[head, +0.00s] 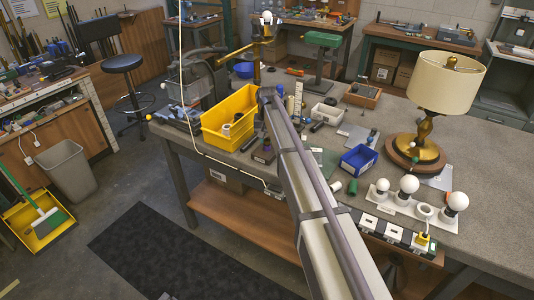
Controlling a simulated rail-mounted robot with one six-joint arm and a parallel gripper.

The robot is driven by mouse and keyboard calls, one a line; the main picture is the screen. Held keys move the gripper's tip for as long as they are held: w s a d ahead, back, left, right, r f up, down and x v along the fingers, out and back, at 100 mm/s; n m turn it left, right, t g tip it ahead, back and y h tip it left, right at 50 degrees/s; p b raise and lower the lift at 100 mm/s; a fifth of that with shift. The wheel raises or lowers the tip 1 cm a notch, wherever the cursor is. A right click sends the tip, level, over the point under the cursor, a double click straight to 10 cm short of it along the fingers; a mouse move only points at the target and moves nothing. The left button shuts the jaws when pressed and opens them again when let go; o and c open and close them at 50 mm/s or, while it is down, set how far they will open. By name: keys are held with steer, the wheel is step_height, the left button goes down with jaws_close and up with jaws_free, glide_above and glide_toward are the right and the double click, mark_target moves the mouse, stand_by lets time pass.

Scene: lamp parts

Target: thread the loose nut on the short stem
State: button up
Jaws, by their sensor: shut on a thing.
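My arm runs from the bottom edge up and left across the bench, and its far end is near the yellow bin. I cannot pick out the loose nut or the short stem at this size. Whether any of these bears the stem, I cannot tell.
The yellow bin (211,141) holds small round parts. White bulbs (409,184) stand at the front right. The bench's right side is fairly clear.

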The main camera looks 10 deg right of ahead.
steer(key=shift+f, duration=0.2)
steer(key=shift+c, duration=0.3)
steer(key=shift+f, duration=0.25)
steer(key=shift+r, duration=0.1)
steer(key=o, duration=0.4)
jaws_close()
steer(key=shift+s, duration=0.1)
steer(key=m, duration=0.3)
steer(key=shift+b, duration=0.3)
steer(key=m, duration=0.3)
steer(key=shift+m, duration=0.4)
